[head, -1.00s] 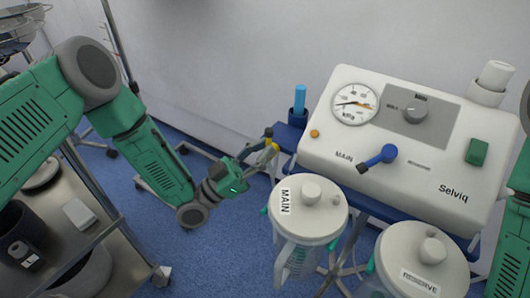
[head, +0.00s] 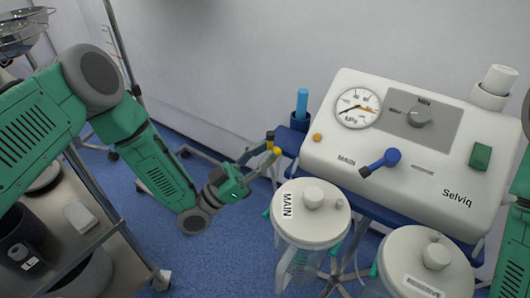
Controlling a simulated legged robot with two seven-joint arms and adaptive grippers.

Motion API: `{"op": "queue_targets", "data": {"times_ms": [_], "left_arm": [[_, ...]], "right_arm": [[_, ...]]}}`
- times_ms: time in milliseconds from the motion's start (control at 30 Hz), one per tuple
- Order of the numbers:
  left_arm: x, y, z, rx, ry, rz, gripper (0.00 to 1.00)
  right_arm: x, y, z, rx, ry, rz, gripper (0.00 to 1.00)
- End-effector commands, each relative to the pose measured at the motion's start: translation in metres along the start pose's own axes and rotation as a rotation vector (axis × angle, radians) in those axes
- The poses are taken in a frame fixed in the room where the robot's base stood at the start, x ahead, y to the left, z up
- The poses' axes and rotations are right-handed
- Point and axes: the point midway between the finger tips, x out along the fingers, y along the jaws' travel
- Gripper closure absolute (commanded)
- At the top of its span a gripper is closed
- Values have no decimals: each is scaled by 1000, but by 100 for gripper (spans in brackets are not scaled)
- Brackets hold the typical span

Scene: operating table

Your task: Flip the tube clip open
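My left gripper (head: 270,153) is left of the suction unit, just above and left of the MAIN canister (head: 311,212). Its two dark fingers are apart with a visible gap. A small yellow piece (head: 273,149) shows at the fingertips; I cannot tell whether it is the tube clip or part of the gripper, nor whether the fingers touch it. No tube clip is otherwise clear. On the white suction unit (head: 330,140), a blue lever (head: 381,163) slants down to the left. My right gripper is out of view; only green arm parts show at the right edge.
The RESERVE canister (head: 425,262) stands at the lower right. A blue cylinder (head: 302,103) stands in a dark blue holder (head: 299,122) behind the gripper. A metal trolley (head: 115,215) with dark containers is at the left. Blue floor (head: 225,245) lies open below the gripper.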

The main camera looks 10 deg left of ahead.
Motion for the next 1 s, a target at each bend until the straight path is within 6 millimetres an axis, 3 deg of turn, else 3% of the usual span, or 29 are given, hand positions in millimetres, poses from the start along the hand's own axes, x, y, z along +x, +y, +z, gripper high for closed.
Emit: {"op": "queue_targets", "data": {"times_ms": [300,500,1000], "left_arm": [[-49,-1,2,-2,-4,-4,81],[-71,-1,2,-1,-3,-3,81],[-74,-1,2,-1,-2,-2,81]], "right_arm": [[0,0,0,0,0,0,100],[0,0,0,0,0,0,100],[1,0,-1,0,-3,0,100]]}}
